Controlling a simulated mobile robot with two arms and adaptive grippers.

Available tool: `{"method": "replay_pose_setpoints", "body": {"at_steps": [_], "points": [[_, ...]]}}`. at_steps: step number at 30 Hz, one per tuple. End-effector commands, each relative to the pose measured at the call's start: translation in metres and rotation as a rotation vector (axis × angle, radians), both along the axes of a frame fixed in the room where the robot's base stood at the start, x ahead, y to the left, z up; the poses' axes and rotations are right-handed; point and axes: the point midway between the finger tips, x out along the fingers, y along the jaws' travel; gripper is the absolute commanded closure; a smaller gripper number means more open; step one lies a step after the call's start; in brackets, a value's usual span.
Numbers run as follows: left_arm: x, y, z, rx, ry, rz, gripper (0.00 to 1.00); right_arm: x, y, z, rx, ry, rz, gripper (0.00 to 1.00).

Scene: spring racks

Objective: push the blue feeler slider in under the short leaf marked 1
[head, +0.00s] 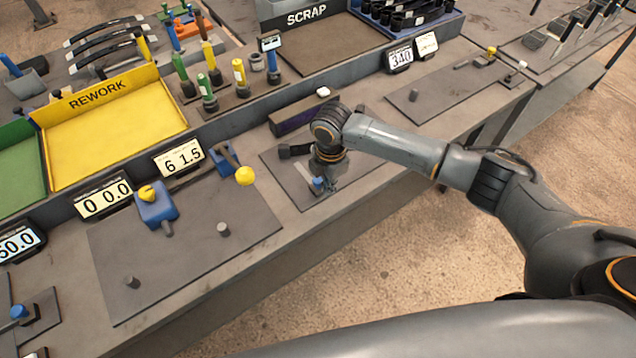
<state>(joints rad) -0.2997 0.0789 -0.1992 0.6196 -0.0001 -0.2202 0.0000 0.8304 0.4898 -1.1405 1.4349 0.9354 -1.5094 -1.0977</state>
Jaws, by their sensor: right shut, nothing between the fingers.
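My right gripper (326,186) points down over a dark plate (283,186) near the front edge of the bench. It is shut and empty. A small blue piece (317,182), which looks like the blue feeler slider, is right beside the fingertips; I cannot tell whether they touch. A thin light strip (303,173) lies just left of it. A dark block (293,151) stands behind, partly hidden by my wrist. The leaf marked 1 and its mark cannot be made out here. My left gripper is out of view.
To the left are a plate with pegs (190,262), a blue block with a yellow knob (155,205), and a yellow ball-ended lever (245,176). A dark box (292,122) stands behind my wrist. A yellow REWORK tray (112,152) lies farther back. Another plate (430,97) is at right.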

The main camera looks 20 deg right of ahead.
Motion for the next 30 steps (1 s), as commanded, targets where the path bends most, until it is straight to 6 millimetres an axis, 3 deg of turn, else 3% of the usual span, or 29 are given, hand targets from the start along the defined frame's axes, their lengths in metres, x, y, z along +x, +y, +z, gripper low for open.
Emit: {"method": "replay_pose_setpoints", "body": {"at_steps": [16, 30], "points": [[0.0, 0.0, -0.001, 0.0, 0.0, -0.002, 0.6, 0.0, 0.0, -0.002, 0.0, 0.0, 0.0, 1.0], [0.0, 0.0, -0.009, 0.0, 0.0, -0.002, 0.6, 0.0, 0.0, -0.019, 0.0, 0.0, 0.0, 1.0]]}}
